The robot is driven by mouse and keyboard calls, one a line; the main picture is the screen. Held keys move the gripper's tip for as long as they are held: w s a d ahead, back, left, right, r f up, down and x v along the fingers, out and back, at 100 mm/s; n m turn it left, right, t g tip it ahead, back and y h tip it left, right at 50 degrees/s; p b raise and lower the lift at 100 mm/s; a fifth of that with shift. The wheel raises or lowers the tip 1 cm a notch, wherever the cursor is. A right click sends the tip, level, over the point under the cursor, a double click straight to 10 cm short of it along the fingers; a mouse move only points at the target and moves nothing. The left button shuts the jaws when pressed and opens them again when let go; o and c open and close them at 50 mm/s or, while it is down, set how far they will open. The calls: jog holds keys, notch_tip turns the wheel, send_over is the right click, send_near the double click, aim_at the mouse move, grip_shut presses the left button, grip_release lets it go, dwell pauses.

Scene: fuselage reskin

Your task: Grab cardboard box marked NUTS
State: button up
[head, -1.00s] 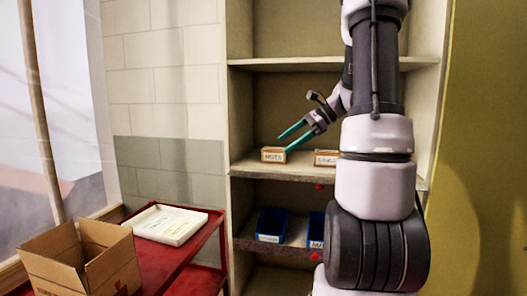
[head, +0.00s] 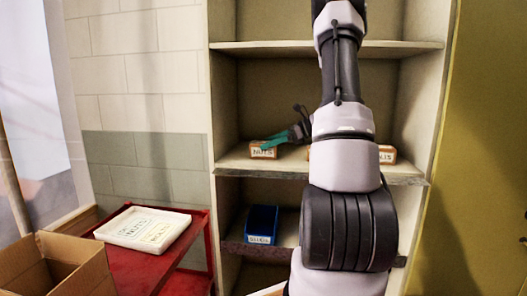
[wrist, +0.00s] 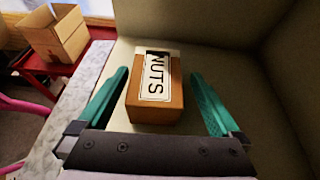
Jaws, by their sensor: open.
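The small cardboard box marked NUTS (head: 262,150) sits on the middle shelf, near its left end and front edge. In the wrist view the NUTS box (wrist: 155,92) lies between the two green fingers of my gripper (wrist: 158,95), with its label toward the camera. A gap shows on each side, so the fingers are apart from the box. My gripper (head: 276,143) is open and empty, and in the head view its fingers reach in from the right at the box. The fingers partly overlap the box there.
Another labelled box (head: 387,154) stands right on the same shelf (head: 230,165), partly behind my arm. A blue bin (head: 262,225) is on the shelf below. At left, a red cart (head: 190,245) carries a white tray (head: 112,232), beside an open cardboard box (head: 62,265).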

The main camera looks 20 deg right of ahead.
aim_at(256, 147)
jog(key=x, duration=0.5)
jog(key=shift+s+a+f, duration=0.1)
jog(key=shift+s+a, duration=0.05)
jog(key=shift+a, duration=0.1)
grip_shut()
